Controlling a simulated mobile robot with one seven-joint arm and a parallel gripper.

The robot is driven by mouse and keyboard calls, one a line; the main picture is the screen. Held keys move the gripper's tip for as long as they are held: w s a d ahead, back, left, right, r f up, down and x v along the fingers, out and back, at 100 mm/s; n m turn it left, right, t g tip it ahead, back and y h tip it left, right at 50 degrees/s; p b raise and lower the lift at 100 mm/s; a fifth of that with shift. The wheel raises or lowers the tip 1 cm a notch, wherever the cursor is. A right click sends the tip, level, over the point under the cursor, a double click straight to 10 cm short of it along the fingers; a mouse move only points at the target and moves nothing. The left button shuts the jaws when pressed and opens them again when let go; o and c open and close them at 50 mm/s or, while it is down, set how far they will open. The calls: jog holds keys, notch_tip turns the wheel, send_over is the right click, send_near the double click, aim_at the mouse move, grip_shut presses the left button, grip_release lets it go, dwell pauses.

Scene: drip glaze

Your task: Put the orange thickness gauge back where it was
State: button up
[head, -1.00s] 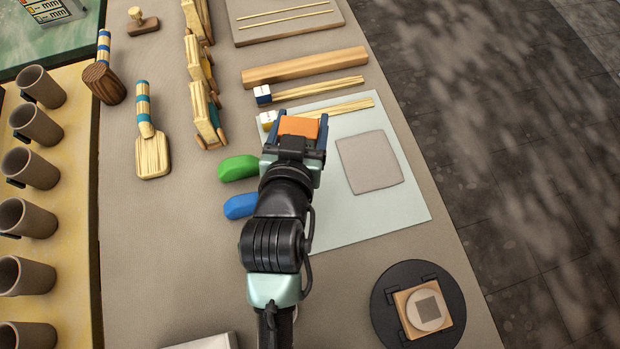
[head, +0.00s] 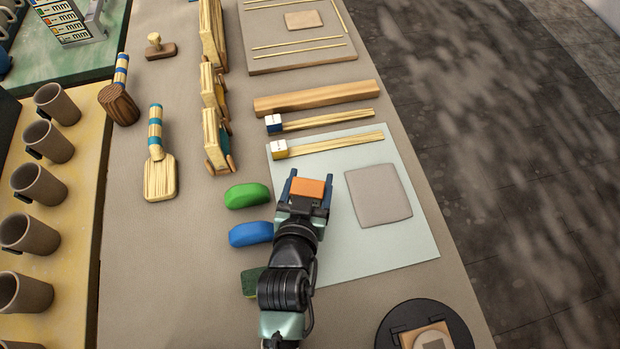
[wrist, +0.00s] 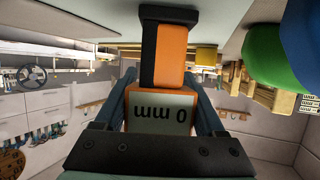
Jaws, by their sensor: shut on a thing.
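The orange thickness gauge (head: 307,188) is between the fingers of my gripper (head: 308,184), above the pale green mat (head: 400,240). My gripper is shut on it. In the wrist view the gauge (wrist: 172,65) shows an orange and black arm and a pale face reading "0 mm", upside down; the blue fingers of my gripper (wrist: 160,95) lie on both sides of it. A grey rack (head: 72,22) with labels in mm stands at the top left of the head view, cut by the frame edge.
A grey-brown slab (head: 378,195) lies on the mat right of my gripper. Green (head: 247,195) and blue (head: 251,233) blocks lie to its left. Sticks with cube ends (head: 330,145) and a wooden bar (head: 315,96) lie beyond. Cups (head: 40,183) line the left.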

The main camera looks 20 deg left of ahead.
jog(key=shift+f, duration=0.2)
jog(key=o, duration=1.5)
jog(key=shift+r, duration=0.15)
